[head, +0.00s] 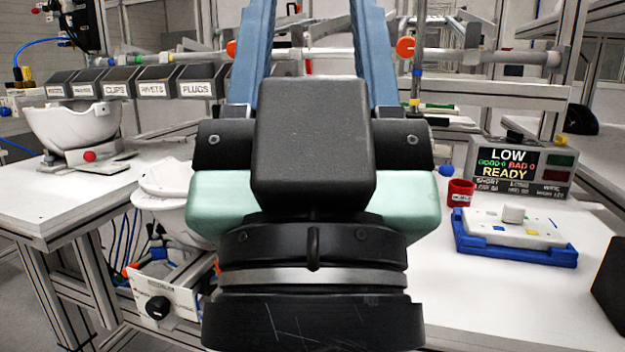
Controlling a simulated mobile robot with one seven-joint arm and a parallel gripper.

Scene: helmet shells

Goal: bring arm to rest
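My gripper (313,20) fills the middle of the head view, pointing away from the camera. Its black wrist and palm are in front, with pale green parts at both sides. Two long blue fingers run up to the top edge, where their tips are cut off. They stand well apart, and only background shows between them. I see nothing held. The arm hides the middle of the bench behind it.
A white helmet shell (72,122) sits on the left bench below labelled bins (137,82). Another white shell (165,180) is partly behind my gripper. At right are a display (507,165), a red cup (460,193), a blue tray (515,254) and a black block (612,278).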

